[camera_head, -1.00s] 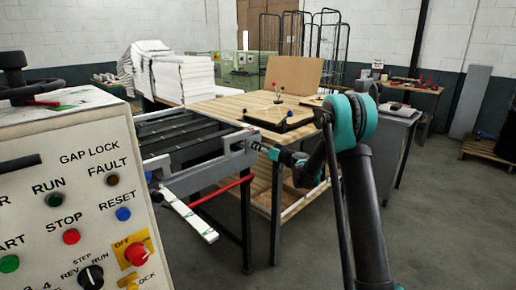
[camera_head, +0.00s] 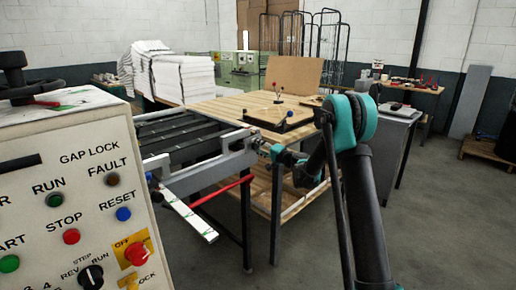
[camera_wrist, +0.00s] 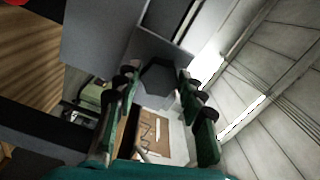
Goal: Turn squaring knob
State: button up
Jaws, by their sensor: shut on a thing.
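The squaring knob (camera_wrist: 158,84) is a dark, many-sided knob in the middle of the wrist view, against the grey end plate of the machine frame. My gripper (camera_wrist: 160,82) has its green fingers with dark pads on both sides of it and is shut on it. In the head view my gripper (camera_head: 268,149) is at the right end of the grey roller frame (camera_head: 205,172). There the knob is too small and too covered by the fingers to make out clearly.
The control panel (camera_head: 75,200) with buttons fills the near left. A wooden table (camera_head: 215,105) stands behind the frame, with white paper stacks (camera_head: 180,78) further back. A red bar (camera_head: 220,190) runs below the frame.

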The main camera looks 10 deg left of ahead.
jog(key=m, duration=0.4)
jog(key=shift+m, duration=2.3)
jog(key=o, duration=1.2)
jog(key=shift+c, duration=0.2)
jog(key=v, duration=1.2)
